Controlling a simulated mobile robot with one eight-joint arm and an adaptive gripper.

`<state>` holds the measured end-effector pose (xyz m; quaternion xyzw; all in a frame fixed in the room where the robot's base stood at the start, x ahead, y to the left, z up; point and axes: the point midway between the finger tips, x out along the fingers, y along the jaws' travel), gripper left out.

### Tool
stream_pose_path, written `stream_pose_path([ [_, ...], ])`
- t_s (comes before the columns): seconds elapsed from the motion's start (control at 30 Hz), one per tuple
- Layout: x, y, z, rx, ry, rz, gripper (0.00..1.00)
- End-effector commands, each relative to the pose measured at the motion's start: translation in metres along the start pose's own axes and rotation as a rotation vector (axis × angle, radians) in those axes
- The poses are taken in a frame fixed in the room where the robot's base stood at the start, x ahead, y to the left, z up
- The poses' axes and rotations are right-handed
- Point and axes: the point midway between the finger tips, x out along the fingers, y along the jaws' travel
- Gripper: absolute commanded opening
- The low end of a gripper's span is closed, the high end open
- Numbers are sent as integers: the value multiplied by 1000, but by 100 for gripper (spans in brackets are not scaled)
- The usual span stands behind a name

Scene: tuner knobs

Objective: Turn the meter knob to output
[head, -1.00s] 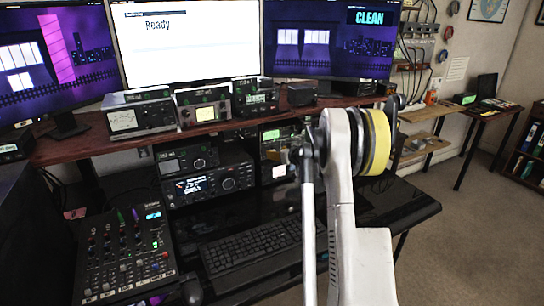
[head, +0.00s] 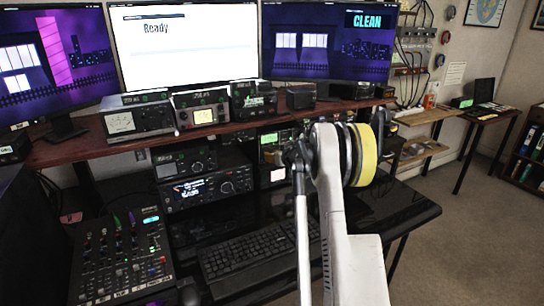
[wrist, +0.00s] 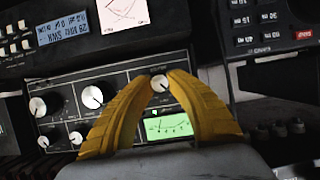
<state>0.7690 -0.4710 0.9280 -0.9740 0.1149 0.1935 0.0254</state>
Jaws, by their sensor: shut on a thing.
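In the wrist view, the black tuner panel (wrist: 118,78) appears upside down. It has a lit green meter (wrist: 167,126) and several round knobs with pale caps. The knob nearest the meter (wrist: 159,83) sits between the tips of my yellow gripper fingers (wrist: 160,78). My gripper is shut on this knob, one finger on each side. The knob's printed labels are too small to read, so I cannot tell its setting. In the head view, my arm hides the gripper and the knob.
Other knobs (wrist: 92,97) lie left of my fingers in the wrist view. A unit with a blue display (wrist: 62,31) and a keypad unit (wrist: 268,24) adjoin the panel. In the head view, a keyboard (head: 250,257) and a mixer (head: 122,258) occupy the desk.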

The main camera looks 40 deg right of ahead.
Motion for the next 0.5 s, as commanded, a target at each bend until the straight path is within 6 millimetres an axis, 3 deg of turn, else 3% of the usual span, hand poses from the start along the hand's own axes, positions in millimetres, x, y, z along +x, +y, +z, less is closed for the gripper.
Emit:
stream_pose_path([
  [0.27, 0, 2, 0, 82, 0, -33, 0],
  [0.5, 0, 3, 0, 254, 0, -104, 0],
])
